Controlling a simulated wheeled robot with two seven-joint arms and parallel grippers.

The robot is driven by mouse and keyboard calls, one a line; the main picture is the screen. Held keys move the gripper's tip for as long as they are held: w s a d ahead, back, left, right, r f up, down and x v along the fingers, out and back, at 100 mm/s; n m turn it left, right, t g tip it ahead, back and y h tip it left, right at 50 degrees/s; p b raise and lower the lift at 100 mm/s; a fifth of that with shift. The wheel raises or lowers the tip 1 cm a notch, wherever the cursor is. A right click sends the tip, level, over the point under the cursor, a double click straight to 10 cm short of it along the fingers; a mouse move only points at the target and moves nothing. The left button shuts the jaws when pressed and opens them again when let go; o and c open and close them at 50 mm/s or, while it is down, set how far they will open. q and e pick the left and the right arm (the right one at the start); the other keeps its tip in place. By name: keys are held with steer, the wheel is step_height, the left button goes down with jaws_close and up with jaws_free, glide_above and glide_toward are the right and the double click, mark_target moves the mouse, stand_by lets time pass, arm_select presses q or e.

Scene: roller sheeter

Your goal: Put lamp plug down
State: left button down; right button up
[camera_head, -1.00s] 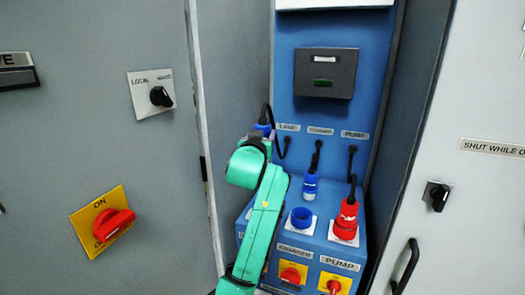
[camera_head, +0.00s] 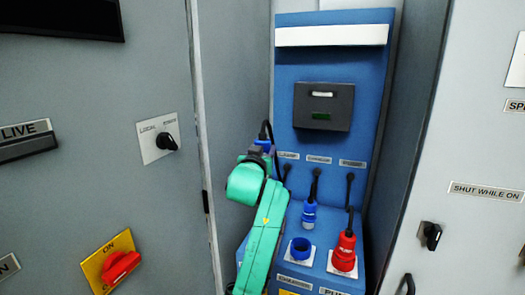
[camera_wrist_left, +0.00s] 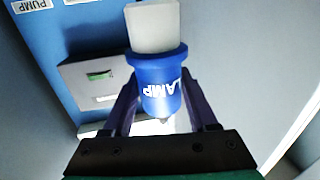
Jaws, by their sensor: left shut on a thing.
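The lamp plug (camera_wrist_left: 158,72) is blue with a pale grey end and fills the middle of the left wrist view. Its lettering LAMP reads upside down there. My left gripper (camera_wrist_left: 160,92) is shut on it, one dark finger on each side. In the head view the blue of the lamp plug (camera_head: 263,144) shows at the end of my green left arm, in front of the left part of the blue panel. A black cord rises beside it. My arm hides the left part of the panel's ledge. My right gripper is not in view.
On the ledge stand an empty-looking blue socket (camera_head: 301,248) and a red plug (camera_head: 345,248) in its socket. A blue-and-white plug (camera_head: 309,214) is behind them on a cord. A dark box (camera_head: 323,106) sits on the panel above. Grey cabinet walls (camera_head: 160,210) flank the panel closely.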

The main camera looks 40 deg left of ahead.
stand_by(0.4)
arm_select(q)
steer(key=d+f+m+t+h, duration=0.2)
steer(key=d+f+m+h, duration=0.65)
steer(key=d+f, duration=1.15)
steer(key=s+d+f+n, duration=0.1)
steer(key=s+d+f, duration=0.2)
steer(key=s+f, duration=0.4)
steer(key=s+d+f+n, duration=0.1)
steer(key=s+d+f, duration=0.2)
steer(key=s+f, duration=0.4)
steer(key=s, duration=0.5)
steer(key=shift+s+d+f, duration=0.15)
steer(key=shift+d+f, duration=0.05)
steer(key=shift+f, duration=0.15)
steer(key=shift+n+h, duration=0.25)
